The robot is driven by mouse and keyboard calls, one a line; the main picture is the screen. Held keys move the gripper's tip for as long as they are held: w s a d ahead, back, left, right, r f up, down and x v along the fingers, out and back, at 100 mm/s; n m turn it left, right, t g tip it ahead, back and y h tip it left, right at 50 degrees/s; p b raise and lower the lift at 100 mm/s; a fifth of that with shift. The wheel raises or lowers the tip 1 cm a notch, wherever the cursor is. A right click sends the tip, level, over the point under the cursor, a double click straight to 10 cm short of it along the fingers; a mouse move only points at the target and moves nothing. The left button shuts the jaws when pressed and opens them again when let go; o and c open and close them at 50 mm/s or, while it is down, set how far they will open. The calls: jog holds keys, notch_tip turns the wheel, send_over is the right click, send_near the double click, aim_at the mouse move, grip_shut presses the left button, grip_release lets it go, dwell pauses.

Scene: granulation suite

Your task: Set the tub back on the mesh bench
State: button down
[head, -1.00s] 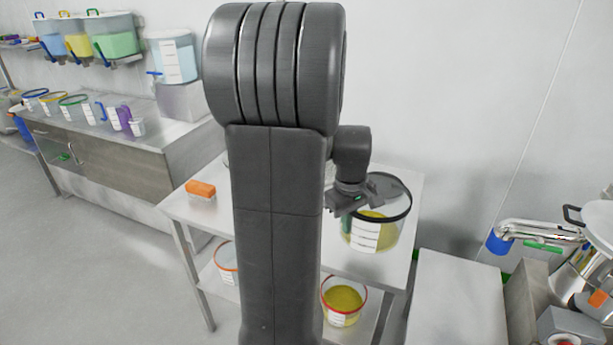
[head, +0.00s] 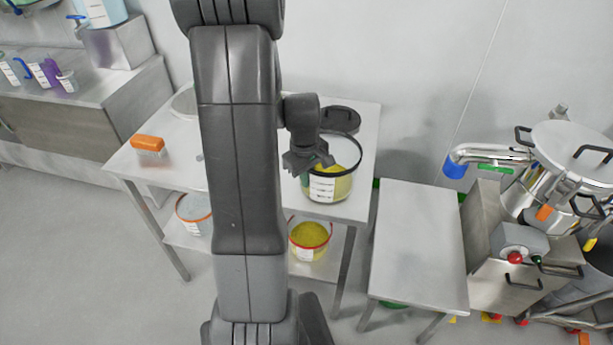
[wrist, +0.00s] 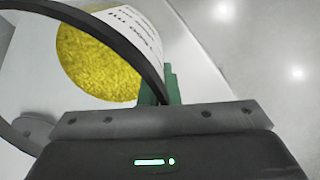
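The tub (head: 345,187) is clear, with a black rim, yellow contents and a white label. It is upright over the front right part of a pale table (head: 245,200); I cannot tell if its base touches the top. My gripper (head: 308,165) is at the left side of its rim. In the wrist view the tub (wrist: 95,60) fills the upper left, and my gripper's green fingers (wrist: 163,90) are close together at the black rim, shut on it. Which surface is the mesh bench is not clear from the pictures.
A black lid (head: 340,118) lies behind the tub. An orange-topped box (head: 148,146) is at the table's left. Red-rimmed (head: 308,240) and orange-rimmed (head: 195,214) tubs stand on the shelf below. A lower bench (head: 420,240) at right is bare. Steel equipment (head: 545,190) stands beyond.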

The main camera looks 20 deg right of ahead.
jog(key=c, duration=2.1)
grip_release()
jog(key=shift+f, duration=0.2)
jog(key=o, duration=0.4)
jog(key=shift+r, duration=0.15)
jog(key=r, duration=1.2)
jog(key=shift+s+a, duration=0.2)
jog(key=shift+a, duration=0.1)
